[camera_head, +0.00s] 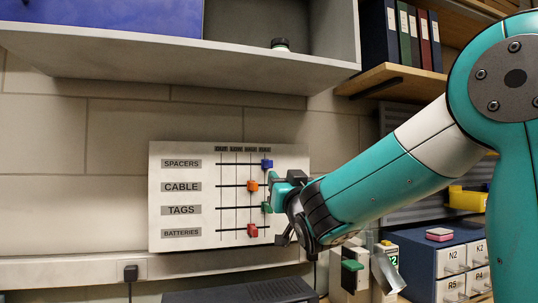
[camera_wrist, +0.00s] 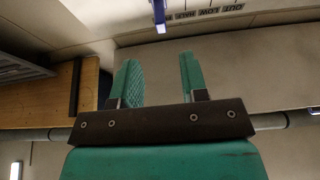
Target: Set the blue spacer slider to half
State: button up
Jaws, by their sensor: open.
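The blue spacer slider (camera_head: 267,163) is at the right end of the top SPACERS row on the white panel (camera_head: 185,222), under the rightmost column label. In the wrist view the blue slider (camera_wrist: 159,16) shows at the top edge, in line with the gap between my fingers and beyond their tips. My gripper (camera_head: 272,190) is in front of the panel's right side, lower than the blue slider. Its teal fingers (camera_wrist: 160,72) are apart with nothing between them in the wrist view.
The orange cable slider (camera_head: 252,186) and red batteries slider (camera_head: 252,230) sit one column further left. The green tags slider (camera_head: 267,208) is close to my gripper and partly hidden. A grey shelf (camera_head: 180,68) overhangs the panel. Small drawers (camera_head: 450,262) stand at lower right.

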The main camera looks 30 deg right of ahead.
aim_at(271, 165)
jog(key=p+x, duration=0.3)
jog(key=x, duration=0.7)
jog(key=shift+w+p, duration=0.15)
jog(key=shift+p, duration=0.25)
jog(key=shift+c, duration=0.2)
grip_shut()
